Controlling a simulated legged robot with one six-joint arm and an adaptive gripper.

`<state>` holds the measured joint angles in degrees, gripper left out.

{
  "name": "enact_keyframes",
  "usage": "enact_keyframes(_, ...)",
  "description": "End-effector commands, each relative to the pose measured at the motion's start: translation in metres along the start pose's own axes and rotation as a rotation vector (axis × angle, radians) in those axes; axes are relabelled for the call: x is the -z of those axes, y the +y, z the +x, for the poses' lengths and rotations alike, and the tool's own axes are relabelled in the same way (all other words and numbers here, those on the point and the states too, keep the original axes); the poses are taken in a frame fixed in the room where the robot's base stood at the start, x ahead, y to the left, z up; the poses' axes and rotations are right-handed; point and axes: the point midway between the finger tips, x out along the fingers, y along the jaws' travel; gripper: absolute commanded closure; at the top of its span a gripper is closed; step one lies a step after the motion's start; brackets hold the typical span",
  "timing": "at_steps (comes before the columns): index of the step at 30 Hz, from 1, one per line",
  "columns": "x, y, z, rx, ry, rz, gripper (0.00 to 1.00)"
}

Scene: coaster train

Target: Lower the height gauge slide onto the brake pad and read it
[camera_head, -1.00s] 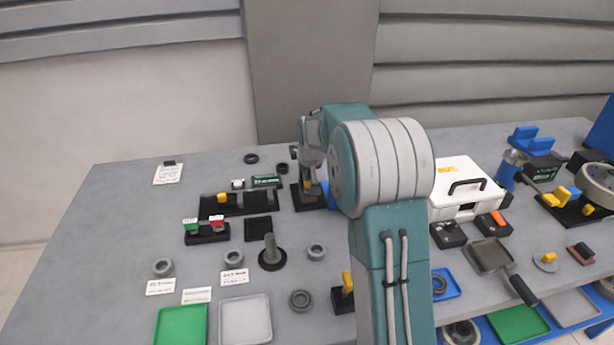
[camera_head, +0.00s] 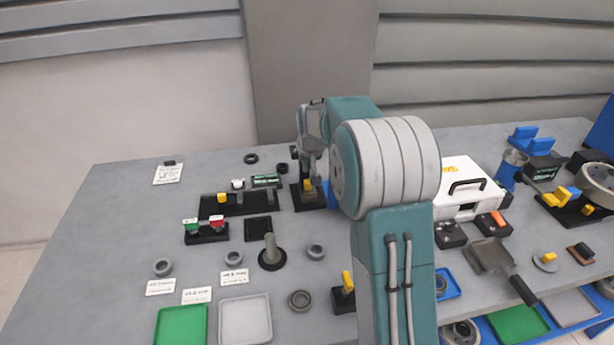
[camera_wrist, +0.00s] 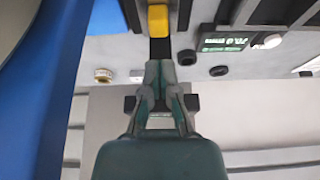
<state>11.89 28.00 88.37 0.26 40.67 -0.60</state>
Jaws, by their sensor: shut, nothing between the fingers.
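A black upright stand with a yellow block (camera_head: 307,185), which looks like the height gauge and its slide, stands at the back middle of the table. In the wrist view the yellow block (camera_wrist: 158,20) sits on a dark column just beyond my fingertips. My gripper (camera_wrist: 162,66) is shut and empty, close to the stand; whether it touches is not clear. In the head view my gripper (camera_head: 311,165) hangs just above the yellow block. A dark display with green text (camera_head: 265,181) lies left of the stand; its digits are too small to read surely. I cannot make out the brake pad.
A blue part (camera_wrist: 45,90) stands close beside my gripper. A black fixture with a yellow knob (camera_head: 221,198) is to the left. A white case (camera_head: 464,188) is at right, past my arm. Black rings (camera_head: 251,158) lie behind.

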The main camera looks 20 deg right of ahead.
Motion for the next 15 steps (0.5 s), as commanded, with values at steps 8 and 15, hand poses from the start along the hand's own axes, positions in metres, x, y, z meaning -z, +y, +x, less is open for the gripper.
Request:
enact_keyframes(8, 0.008, 0.0, -0.018, 0.0, 0.002, 0.0, 1.0)
enact_keyframes(15, 0.014, 0.0, -0.033, 0.0, 0.001, 0.0, 1.0)
